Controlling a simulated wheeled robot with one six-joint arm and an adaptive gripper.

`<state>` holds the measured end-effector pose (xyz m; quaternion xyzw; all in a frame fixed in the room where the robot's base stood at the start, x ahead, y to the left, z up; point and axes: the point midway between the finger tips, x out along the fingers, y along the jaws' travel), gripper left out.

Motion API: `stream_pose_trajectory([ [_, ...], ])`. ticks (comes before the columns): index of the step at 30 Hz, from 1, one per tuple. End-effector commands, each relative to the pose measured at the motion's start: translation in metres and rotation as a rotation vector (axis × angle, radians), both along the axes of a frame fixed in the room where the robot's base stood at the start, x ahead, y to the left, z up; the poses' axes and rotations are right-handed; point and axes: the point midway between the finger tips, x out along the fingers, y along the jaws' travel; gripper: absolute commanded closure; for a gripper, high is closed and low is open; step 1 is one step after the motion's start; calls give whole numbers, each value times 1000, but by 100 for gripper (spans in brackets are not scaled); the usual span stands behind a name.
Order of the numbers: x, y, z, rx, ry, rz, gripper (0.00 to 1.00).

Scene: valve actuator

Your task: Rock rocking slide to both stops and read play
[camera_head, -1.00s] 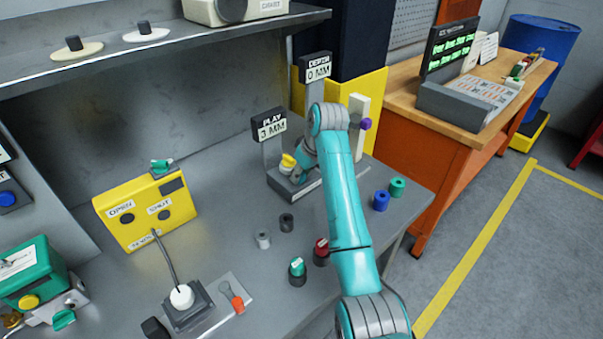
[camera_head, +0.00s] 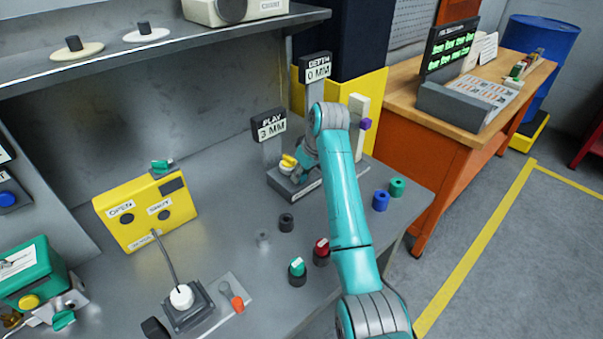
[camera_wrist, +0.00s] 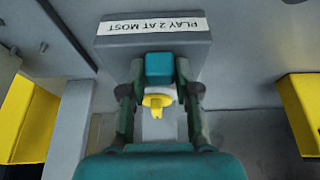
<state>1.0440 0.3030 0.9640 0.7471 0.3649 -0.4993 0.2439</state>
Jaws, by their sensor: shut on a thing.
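The slide fixture has a grey base (camera_head: 281,184) at the back right of the bench. A small white part with a yellow top (camera_head: 289,160) sits on it. My gripper (camera_head: 297,174) is down at this fixture, partly hidden by my arm. In the wrist view, my gripper's fingers (camera_wrist: 160,82) are closed in around a teal block (camera_wrist: 160,66), with the white and yellow part (camera_wrist: 157,103) also between them. I take the held part to be the rocking slide. The play sign (camera_head: 270,126) reads 3 MM. A label (camera_wrist: 152,26) reads PLAY 2 AT MOST.
A depth sign (camera_head: 317,68) behind reads 0 MM. Several small cylinders, including a red-topped one (camera_head: 321,251), stand in front. A yellow box (camera_head: 146,213) and a lever unit (camera_head: 184,301) are at left. A shelf (camera_head: 170,45) overhangs the back.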

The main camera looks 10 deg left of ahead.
Motion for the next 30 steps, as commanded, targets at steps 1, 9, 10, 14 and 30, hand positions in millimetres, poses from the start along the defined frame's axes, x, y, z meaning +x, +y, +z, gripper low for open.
stream_pose_trajectory([
  [1, 0, 0, 0, 0, 0, 0, 97],
  [9, 1, -1, 0, 1, -1, 0, 97],
  [10, 1, -1, 0, 1, -1, 0, 97],
  [14, 1, -1, 0, 1, -1, 0, 97],
  [30, 5, -4, 0, 0, 0, -1, 97],
])
